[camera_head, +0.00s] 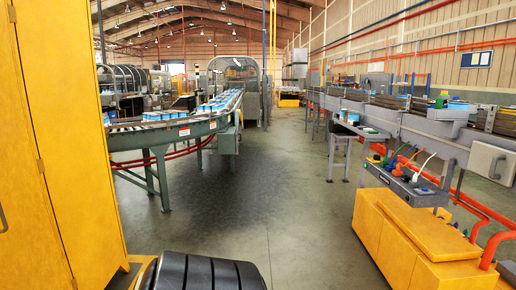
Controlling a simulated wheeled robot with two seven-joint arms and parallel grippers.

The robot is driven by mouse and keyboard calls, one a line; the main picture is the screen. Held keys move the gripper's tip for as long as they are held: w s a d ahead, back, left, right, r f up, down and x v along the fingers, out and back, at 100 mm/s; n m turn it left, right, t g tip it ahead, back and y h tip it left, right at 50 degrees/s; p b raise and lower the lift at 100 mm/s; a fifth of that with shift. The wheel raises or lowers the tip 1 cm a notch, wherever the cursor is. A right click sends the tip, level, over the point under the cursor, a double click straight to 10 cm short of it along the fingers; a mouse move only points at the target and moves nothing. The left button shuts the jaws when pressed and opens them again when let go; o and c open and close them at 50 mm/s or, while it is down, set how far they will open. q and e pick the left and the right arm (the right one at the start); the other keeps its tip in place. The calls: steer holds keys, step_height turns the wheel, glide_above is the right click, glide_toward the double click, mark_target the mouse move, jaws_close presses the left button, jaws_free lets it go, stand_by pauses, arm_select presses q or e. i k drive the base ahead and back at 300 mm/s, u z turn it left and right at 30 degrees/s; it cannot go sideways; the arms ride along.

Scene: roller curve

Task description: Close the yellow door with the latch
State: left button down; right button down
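A tall yellow cabinet (75,130) fills the left edge of the view. A yellow door panel (22,150) forms its left part, cut off by the picture edge. Small hinge-like marks run along the seam between the two panels. A dark curved handle or latch (2,218) shows at the far left edge, mostly out of frame. I cannot tell whether the door is open or shut. Neither of my grippers is in view.
A curved roller conveyor (170,134) with blue-and-white boxes stands beyond the cabinet. A yellow box unit (420,235), grey sockets (405,184) and orange pipes stand at the right. The grey floor (280,180) between is clear. A dark ribbed shape (200,275) shows at the bottom.

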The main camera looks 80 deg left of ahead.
mark_target(31, 258)
steer(key=u, duration=4.1)
